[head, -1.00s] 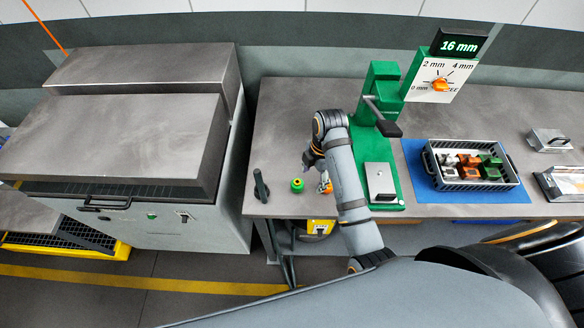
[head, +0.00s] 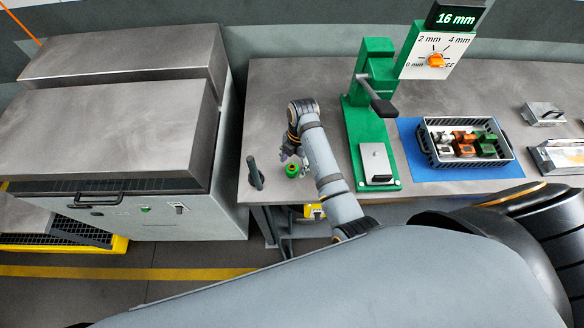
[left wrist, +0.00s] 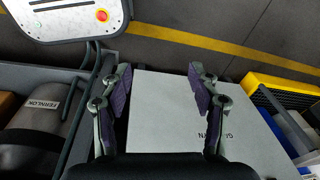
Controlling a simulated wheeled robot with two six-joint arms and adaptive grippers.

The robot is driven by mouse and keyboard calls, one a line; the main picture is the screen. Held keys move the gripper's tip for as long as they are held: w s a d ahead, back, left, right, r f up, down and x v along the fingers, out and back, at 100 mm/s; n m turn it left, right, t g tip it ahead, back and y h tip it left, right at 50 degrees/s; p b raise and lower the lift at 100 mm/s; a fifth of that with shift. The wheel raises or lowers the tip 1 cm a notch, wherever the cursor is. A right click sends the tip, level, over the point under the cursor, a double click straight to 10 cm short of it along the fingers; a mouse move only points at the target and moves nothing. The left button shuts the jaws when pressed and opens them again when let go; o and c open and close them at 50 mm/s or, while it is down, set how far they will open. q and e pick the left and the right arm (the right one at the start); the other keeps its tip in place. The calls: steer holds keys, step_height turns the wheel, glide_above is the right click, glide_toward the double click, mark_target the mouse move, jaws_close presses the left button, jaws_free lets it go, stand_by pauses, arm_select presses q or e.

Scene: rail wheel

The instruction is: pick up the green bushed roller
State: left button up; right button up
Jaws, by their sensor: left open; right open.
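The green bushed roller (head: 292,171) stands near the front edge of the grey workbench, with a small red-and-yellow top. My right gripper (head: 293,155) is open just above and behind the roller in the head view. Its fingers are small there, and I cannot tell whether they touch the roller. My left gripper (left wrist: 160,85) is open and empty in the left wrist view, away from the roller, over a pale grey box top (left wrist: 185,115).
A dark upright handle (head: 255,173) stands left of the roller. The green press (head: 366,130) is to the right. A tray (head: 431,155) with several coloured blocks lies on a blue mat (head: 415,170). A large grey cabinet (head: 110,140) stands left of the bench.

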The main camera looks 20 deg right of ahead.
mark_target(291, 169)
steer(key=shift+s+a+f, duration=0.1)
steer(key=shift+a+f, duration=0.05)
steer(key=shift+f, duration=0.4)
steer(key=shift+s+a+f, duration=0.1)
steer(key=shift+a+f, duration=0.05)
steer(key=shift+f, duration=0.35)
steer(key=shift+w+f, duration=0.15)
steer(key=shift+f, duration=0.2)
arm_select(q)
steer(key=shift+s+r, duration=0.4)
steer(key=shift+s, duration=0.35)
arm_select(e)
steer(key=shift+r, duration=0.1)
jaws_close()
